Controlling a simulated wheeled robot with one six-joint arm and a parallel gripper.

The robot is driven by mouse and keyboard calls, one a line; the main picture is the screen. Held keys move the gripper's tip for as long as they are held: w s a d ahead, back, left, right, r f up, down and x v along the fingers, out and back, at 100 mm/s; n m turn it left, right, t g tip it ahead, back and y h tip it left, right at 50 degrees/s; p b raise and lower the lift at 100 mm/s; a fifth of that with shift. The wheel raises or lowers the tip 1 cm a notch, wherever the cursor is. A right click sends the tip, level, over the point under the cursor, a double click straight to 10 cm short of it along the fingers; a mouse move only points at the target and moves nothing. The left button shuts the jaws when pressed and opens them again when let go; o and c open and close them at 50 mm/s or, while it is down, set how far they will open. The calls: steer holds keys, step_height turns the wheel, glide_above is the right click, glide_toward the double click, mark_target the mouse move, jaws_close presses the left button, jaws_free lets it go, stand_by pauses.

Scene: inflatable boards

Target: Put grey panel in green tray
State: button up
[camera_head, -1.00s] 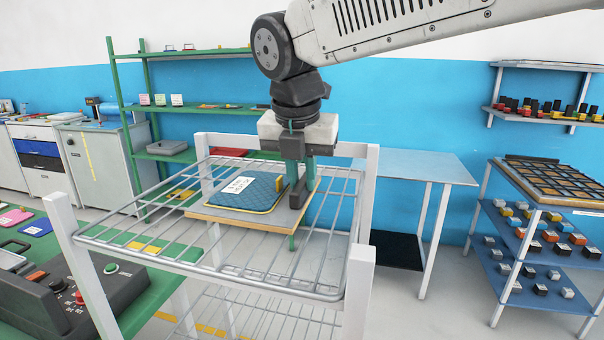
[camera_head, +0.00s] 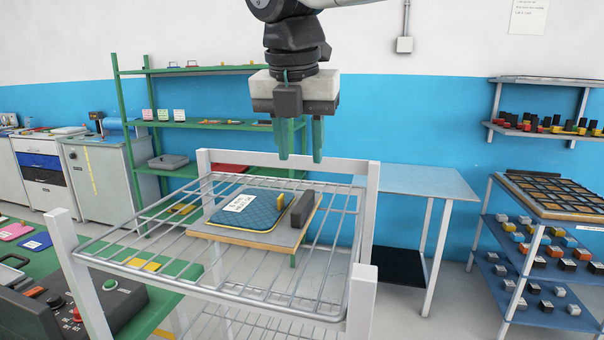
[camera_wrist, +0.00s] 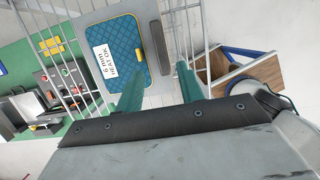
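A flat grey panel (camera_head: 286,236) with wood-coloured edges lies on the wire rack; it also shows in the wrist view (camera_wrist: 153,97). On it lie a blue quilted pad (camera_head: 262,213) with a white label and a dark grey block (camera_head: 303,208), which shows beside the pad in the wrist view (camera_wrist: 158,46). My gripper (camera_head: 300,157) is above the block, apart from it, with its two green fingers spread and nothing between them. The fingers also show in the wrist view (camera_wrist: 158,84). I cannot make out a distinct green tray.
The wire rack (camera_head: 232,302) has white corner posts. A green table (camera_head: 165,310) with a control box (camera_head: 62,312) stands at the left. A green shelf (camera_head: 215,125) stands behind. A blue-grey table (camera_head: 425,182) and a stocked shelf unit (camera_head: 512,275) stand at the right.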

steer(key=shift+v, duration=1.5)
